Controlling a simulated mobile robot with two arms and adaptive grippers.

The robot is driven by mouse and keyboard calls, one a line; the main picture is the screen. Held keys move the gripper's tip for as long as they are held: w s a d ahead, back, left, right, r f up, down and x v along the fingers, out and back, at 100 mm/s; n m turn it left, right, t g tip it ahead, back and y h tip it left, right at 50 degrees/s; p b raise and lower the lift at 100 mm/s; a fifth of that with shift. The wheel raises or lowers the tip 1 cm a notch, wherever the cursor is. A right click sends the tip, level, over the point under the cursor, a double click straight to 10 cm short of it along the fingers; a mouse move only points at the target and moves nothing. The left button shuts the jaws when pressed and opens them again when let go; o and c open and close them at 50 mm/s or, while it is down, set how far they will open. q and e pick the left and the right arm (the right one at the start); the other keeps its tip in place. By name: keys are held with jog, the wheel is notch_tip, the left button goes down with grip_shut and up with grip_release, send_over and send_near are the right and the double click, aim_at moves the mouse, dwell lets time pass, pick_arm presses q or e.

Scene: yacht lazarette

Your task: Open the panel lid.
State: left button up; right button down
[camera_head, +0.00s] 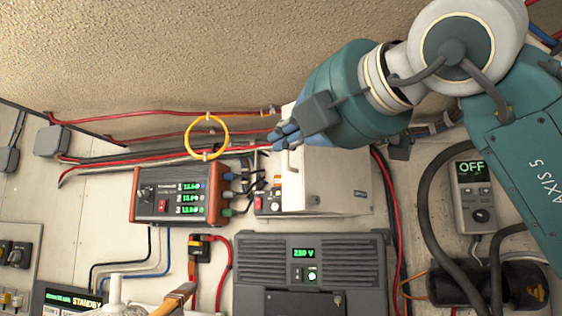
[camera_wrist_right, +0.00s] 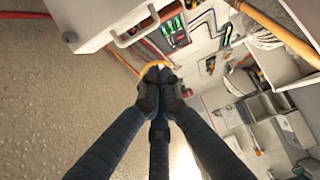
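A pale metal box (camera_head: 335,185) with a flat plate face is fixed to the wall in the middle of the head view. A small bar handle (camera_head: 287,162) stands at its left edge. In the wrist view, a pale panel (camera_wrist_right: 85,15) with a bar handle (camera_wrist_right: 135,28) shows at the top left. My right gripper (camera_head: 284,136) is at the upper left corner of the box, above the handle. In the wrist view its dark fingers (camera_wrist_right: 160,76) meet at the tips, with nothing seen between them and the handle apart from them. Whether the lid is fully closed is unclear.
A yellow ring (camera_head: 207,138) hangs around red and grey cables left of my gripper. A red-brown display unit (camera_head: 180,195) is left of the box, and a dark unit (camera_head: 310,260) is below it. A meter reading OFF (camera_head: 474,195) is at the right. The bare wall above is free.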

jog(key=p+x, duration=0.5)
jog(key=x, duration=0.4)
jog(key=s+d+n+g+y+p, duration=0.2)
jog(key=d+p, duration=0.1)
jog(key=d, duration=0.7)
jog(key=s+d+n+g+y+p, duration=0.2)
jog(key=d+g+y+p, duration=0.1)
jog(key=d, duration=0.8)
jog(key=s+d+n+g+y+p, duration=0.3)
jog(key=d+p, duration=0.1)
jog(key=d, duration=0.6)
jog(key=shift+d, duration=0.15)
jog(key=shift+r, duration=0.1)
jog(key=shift+s, duration=0.1)
